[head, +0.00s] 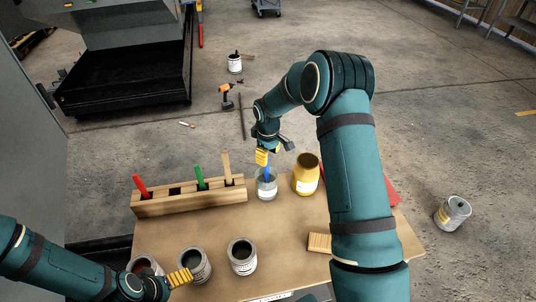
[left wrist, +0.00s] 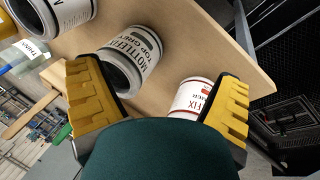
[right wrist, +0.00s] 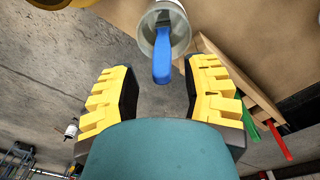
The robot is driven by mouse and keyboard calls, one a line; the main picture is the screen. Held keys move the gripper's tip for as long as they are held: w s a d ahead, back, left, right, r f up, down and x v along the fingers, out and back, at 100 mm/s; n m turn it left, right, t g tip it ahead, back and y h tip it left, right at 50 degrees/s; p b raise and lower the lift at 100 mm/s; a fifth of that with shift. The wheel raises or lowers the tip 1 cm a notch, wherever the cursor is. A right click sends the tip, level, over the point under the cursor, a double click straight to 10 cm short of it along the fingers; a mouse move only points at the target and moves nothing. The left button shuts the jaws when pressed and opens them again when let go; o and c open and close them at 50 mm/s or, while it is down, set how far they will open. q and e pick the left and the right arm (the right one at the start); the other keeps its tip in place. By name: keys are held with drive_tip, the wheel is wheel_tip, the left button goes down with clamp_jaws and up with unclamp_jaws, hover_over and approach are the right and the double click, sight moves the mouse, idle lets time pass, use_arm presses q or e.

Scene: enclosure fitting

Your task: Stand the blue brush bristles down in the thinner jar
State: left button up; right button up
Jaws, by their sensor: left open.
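The blue brush (head: 267,173) stands in the clear thinner jar (head: 266,190), handle up and leaning slightly. In the right wrist view, the blue handle (right wrist: 162,60) rises out of the jar (right wrist: 177,22). My right gripper (head: 264,157) is just above the jar; in its wrist view the fingers (right wrist: 160,78) are spread, with the handle's end in the gap and touching neither. My left gripper (head: 172,281) is open and empty near the front cans; its spread fingers also show in the left wrist view (left wrist: 157,95).
A wooden rack (head: 190,200) holds red, green and plain-handled brushes left of the jar. A yellow can (head: 306,178) stands close right of it. Several open cans, including one in front (head: 242,258), line the near side. A wooden block (head: 319,243) lies by my right arm.

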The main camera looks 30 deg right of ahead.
wheel_tip(320, 180, up, 12)
drive_tip(key=shift+s+a, duration=0.2)
drive_tip(key=shift+s, duration=0.1)
idle(0.4)
idle(0.9)
